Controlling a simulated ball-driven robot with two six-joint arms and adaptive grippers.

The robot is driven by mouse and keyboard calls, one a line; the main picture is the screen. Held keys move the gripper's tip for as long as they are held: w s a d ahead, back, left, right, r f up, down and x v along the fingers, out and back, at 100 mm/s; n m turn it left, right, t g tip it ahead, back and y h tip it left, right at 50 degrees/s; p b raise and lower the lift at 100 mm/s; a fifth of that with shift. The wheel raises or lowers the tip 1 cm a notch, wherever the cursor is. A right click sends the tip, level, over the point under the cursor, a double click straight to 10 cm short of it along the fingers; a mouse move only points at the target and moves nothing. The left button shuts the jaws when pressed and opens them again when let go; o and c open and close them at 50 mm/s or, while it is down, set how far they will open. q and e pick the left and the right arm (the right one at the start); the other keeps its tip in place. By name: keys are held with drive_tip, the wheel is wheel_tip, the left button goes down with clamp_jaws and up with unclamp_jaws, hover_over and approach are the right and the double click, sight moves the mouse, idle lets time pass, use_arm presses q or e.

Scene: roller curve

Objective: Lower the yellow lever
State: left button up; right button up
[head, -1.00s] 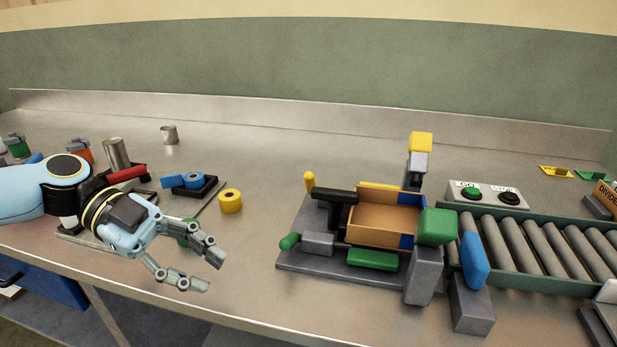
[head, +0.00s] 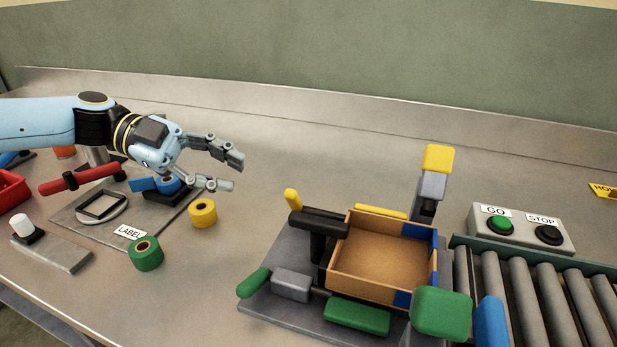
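A short yellow lever handle (head: 292,199) stands tilted at the back left of the grey fixture plate (head: 285,316). A green handle (head: 253,283) lies low at the plate's front left. An open cardboard box (head: 380,258) sits on the fixture, with a yellow bar (head: 380,212) behind it. A grey post with a yellow block (head: 437,158) rises at its back right corner. My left gripper (head: 231,172) is open and empty, above the bench, left of the yellow handle and apart from it. My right gripper is not in view.
A GO/STOP button box (head: 522,229) and rollers (head: 540,296) are at right. The bench behind the fixture is clear.

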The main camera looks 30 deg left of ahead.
sight(284, 193)
use_arm(q)
drive_tip(key=b+x, duration=0.1)
drive_tip(key=x, duration=0.8)
drive_tip(key=shift+d+r, duration=0.1)
drive_tip(key=shift+d, duration=0.15)
drive_tip(key=shift+w+d+f, duration=0.3)
drive_tip(key=shift+d, duration=0.3)
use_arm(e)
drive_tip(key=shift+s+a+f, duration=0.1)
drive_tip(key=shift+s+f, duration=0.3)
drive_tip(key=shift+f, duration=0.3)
use_arm(q)
drive_tip(key=shift+c, duration=0.4)
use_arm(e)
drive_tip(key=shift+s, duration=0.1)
use_arm(q)
clamp_jaws()
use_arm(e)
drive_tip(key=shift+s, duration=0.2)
